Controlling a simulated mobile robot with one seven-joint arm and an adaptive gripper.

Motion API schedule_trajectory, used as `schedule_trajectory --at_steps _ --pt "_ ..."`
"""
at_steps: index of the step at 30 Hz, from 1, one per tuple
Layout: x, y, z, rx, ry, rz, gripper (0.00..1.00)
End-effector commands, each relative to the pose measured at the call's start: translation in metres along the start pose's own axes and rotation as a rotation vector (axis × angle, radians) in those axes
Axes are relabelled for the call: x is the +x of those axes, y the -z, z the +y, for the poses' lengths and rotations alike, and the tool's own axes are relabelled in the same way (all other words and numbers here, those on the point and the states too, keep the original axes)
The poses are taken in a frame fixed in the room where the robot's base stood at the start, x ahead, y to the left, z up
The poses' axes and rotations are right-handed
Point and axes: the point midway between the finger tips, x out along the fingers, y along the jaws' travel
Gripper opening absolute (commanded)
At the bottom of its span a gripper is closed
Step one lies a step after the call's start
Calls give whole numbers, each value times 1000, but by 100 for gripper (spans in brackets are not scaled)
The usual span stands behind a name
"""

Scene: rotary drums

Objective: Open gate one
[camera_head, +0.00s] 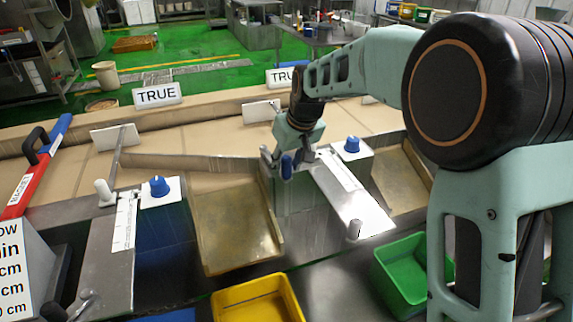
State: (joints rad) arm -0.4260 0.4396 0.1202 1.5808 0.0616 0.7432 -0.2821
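The frame does not label a gate as gate one. At the left, a thin rod runs from a white-knobbed handle (104,192) back to a pale upright plate (115,138) on the tan conveyor. A second pale plate (261,110) stands behind my gripper. My gripper (288,162) is low at the centre, at the inner end of the right metal ledge (350,195). A small dark blue piece (287,167) shows at its fingertips. Whether the fingers are closed on it is unclear. My arm comes in from the right and hides part of the conveyor.
Blue dials (159,186) and (351,145) sit on white plates beside the ledges. A tan chute (235,225) lies between them. A yellow bin (258,300) and a green bin (400,268) stand in front. TRUE signs (158,94) stand behind. A red-and-blue tool (30,175) is at far left.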

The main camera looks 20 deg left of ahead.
Motion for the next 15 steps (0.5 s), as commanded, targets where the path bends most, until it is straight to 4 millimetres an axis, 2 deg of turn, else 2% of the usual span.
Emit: schedule_trajectory --at_steps 1,9,15 --pt "0 0 0 0 0 0 29" --pt "0 0 0 0 0 0 0" --pt "-1 0 0 0 0 0 0"
